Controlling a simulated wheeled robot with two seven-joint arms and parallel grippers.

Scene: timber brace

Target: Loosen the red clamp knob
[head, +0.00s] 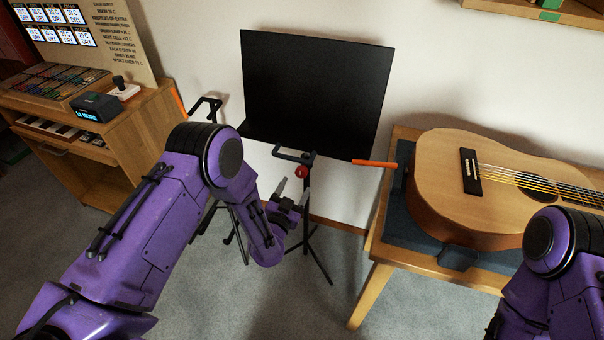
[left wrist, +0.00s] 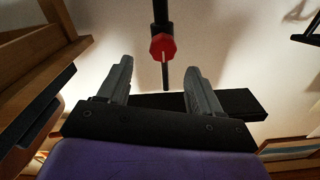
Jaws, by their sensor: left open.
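The red clamp knob (head: 301,172) sits on the upright pole of a black music stand, just below the U-shaped bracket at the top of the pole. In the left wrist view the knob (left wrist: 162,47) is a red faceted piece with a pale line on it, beyond the fingertips and roughly between them. My left gripper (head: 292,187) is open and empty, close below and left of the knob in the head view, not touching it. Its two grey fingers also show in the left wrist view (left wrist: 160,75). My right gripper is outside the picture; only my right arm shows.
A large black panel (head: 315,95) stands behind the pole. An orange bar (head: 374,164) sticks out at its lower right. A guitar (head: 450,185) lies on a padded wooden table at the right. A wooden cabinet (head: 150,125) stands left. Grey carpet (head: 200,290) is clear in front.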

